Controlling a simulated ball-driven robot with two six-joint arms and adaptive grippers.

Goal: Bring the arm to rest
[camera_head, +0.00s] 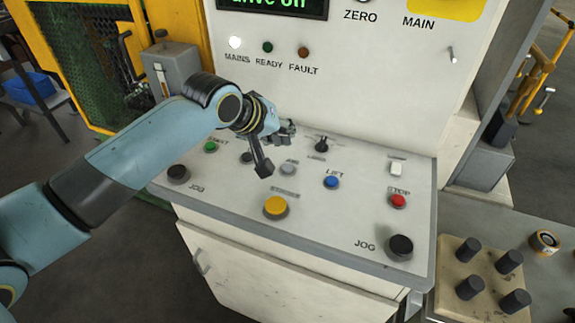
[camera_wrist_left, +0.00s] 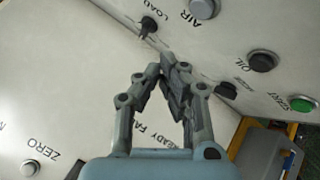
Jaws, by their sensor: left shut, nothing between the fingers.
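My left arm reaches in from the left in the head view, over the sloped control desk (camera_head: 330,215). My left gripper (camera_head: 286,131) is shut and empty, small and partly hidden behind its wrist. The left wrist view shows its fingers (camera_wrist_left: 172,78) together, in front of the seam between the upright panel and the desk top. I cannot tell its exact distance from the desk. My right gripper is in neither view.
The desk carries a yellow button (camera_head: 276,207), a blue button (camera_head: 331,182), a red stop button (camera_head: 398,201), a black jog button (camera_head: 400,247) and a dark selector knob (camera_head: 322,145). A grey box (camera_head: 173,70) stands behind the arm. A pegged block (camera_head: 485,280) sits at right.

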